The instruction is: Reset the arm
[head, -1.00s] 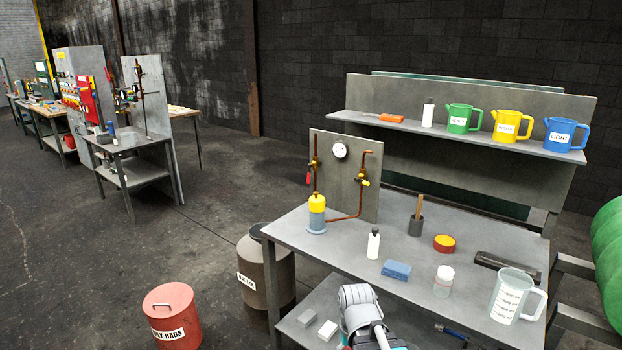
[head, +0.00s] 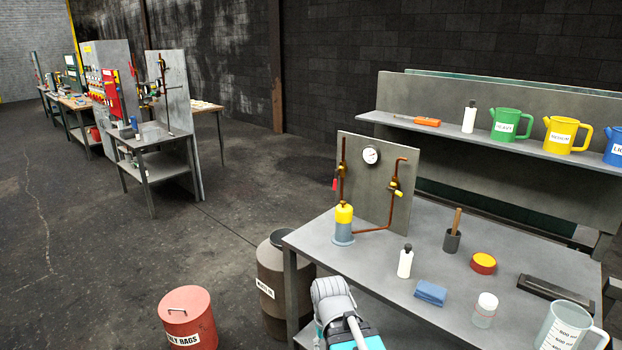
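Part of my own arm shows at the bottom centre of the head view, grey and white with a teal part, in front of the near edge of the grey workbench (head: 385,297). My gripper is not visible in this view, so its fingers and anything in them are hidden.
The bench holds a white bottle (head: 405,263), blue cloth (head: 431,292), red-yellow tin (head: 483,263), lidded jar (head: 484,310), clear jug (head: 563,328) and pipe panel (head: 372,185). A red rag can (head: 187,318) and brown drum (head: 272,285) stand left. Floor further left is clear.

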